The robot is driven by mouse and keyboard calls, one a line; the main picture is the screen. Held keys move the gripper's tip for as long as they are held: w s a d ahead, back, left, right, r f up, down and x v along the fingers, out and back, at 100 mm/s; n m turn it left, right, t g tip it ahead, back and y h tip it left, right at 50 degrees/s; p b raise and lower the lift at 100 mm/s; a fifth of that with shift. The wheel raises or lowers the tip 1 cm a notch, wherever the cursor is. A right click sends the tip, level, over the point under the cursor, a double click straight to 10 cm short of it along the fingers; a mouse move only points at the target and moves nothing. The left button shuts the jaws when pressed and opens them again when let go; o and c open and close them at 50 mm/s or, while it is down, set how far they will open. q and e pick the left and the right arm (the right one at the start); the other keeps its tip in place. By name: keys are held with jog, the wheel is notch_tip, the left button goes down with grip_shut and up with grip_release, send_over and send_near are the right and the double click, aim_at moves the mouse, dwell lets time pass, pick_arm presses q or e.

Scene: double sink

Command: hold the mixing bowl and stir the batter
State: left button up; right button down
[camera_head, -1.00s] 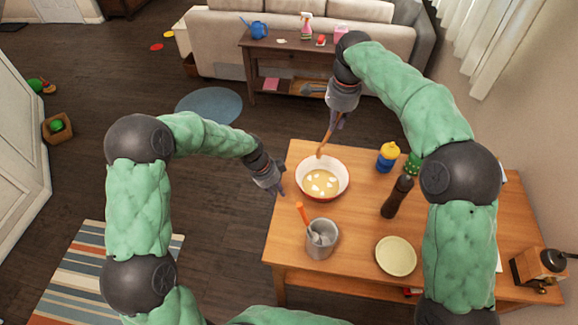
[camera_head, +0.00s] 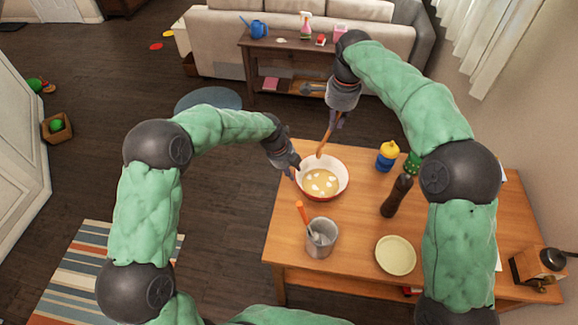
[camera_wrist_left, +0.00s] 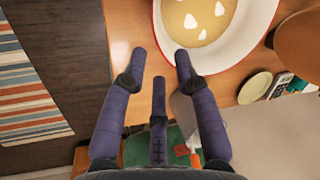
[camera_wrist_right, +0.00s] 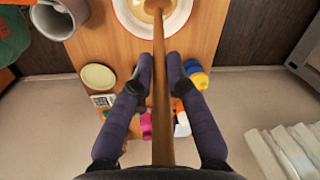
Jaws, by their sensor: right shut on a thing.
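The mixing bowl (camera_head: 328,193), white inside and red outside, stands on the wooden table near its left edge. It holds yellow batter (camera_head: 320,181) with white pieces in it. My left gripper (camera_head: 295,168) is at the bowl's left rim; in the left wrist view its fingers (camera_wrist_left: 160,65) are spread, with the bowl rim (camera_wrist_left: 200,68) just beyond them and nothing between them. My right gripper (camera_head: 335,122) is shut on a wooden spoon (camera_head: 326,138) above the bowl. In the right wrist view the spoon handle (camera_wrist_right: 162,100) runs between the fingers down to the batter.
A grey utensil pot (camera_head: 322,240) with an orange-handled tool stands in front of the bowl. A dark pepper mill (camera_head: 396,196), a yellow-and-blue bottle (camera_head: 387,157) and a pale plate (camera_head: 395,255) are to the right. The table's left edge is close to my left gripper.

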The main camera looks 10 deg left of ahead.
pick_arm(q)
jog(key=x, duration=0.9)
jog(key=shift+f, duration=0.2)
grip_shut()
dwell(0.3)
